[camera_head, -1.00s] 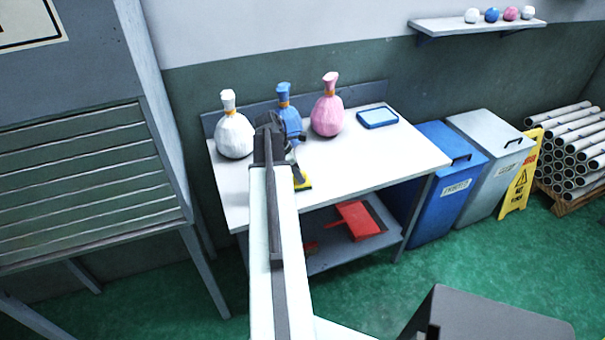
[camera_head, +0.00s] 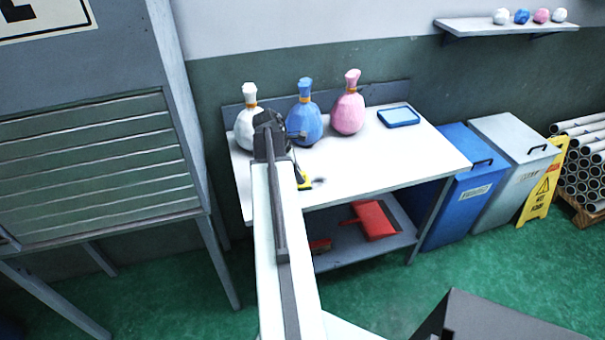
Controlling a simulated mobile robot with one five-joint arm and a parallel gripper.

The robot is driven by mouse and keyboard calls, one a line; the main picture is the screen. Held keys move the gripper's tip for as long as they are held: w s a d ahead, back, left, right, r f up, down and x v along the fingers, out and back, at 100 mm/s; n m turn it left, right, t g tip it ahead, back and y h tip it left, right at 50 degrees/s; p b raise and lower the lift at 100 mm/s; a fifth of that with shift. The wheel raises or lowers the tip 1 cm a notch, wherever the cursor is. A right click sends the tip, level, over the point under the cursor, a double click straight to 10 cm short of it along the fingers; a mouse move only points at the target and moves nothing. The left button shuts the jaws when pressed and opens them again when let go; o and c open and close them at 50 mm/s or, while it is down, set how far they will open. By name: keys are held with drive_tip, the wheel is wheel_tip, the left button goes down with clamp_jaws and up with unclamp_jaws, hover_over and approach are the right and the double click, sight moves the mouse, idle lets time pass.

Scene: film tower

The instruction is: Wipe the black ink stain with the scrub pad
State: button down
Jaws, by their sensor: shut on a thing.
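The scrub pad (camera_head: 304,182) is a small yellow piece with a dark top, low at the white tabletop near its front edge. My gripper (camera_head: 297,168) is shut on it, and my arm hides part of both. I cannot tell whether the pad touches the tabletop. The black ink stain (camera_head: 320,182) shows as a small dark grey smudge on the tabletop, just right of the pad. Any part of it under the pad is hidden.
White (camera_head: 247,127), blue (camera_head: 306,122) and pink (camera_head: 348,110) tied bags stand along the table's back. A blue-rimmed tray (camera_head: 398,117) lies at the back right. The tabletop (camera_head: 400,155) is clear at right. A red dustpan (camera_head: 374,219) lies on the lower shelf.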

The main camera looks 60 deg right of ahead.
drive_tip(key=shift+f, duration=0.15)
drive_tip(key=shift+s+d, duration=1.3)
drive_tip(key=shift+s, duration=0.05)
drive_tip(key=shift+s+d, duration=1.2)
drive_tip(key=shift+s, duration=0.15)
drive_tip(key=shift+s+d, duration=1.3)
drive_tip(key=shift+d, duration=0.05)
wheel_tip(320, 180, up, 6)
drive_tip(key=p, duration=0.6)
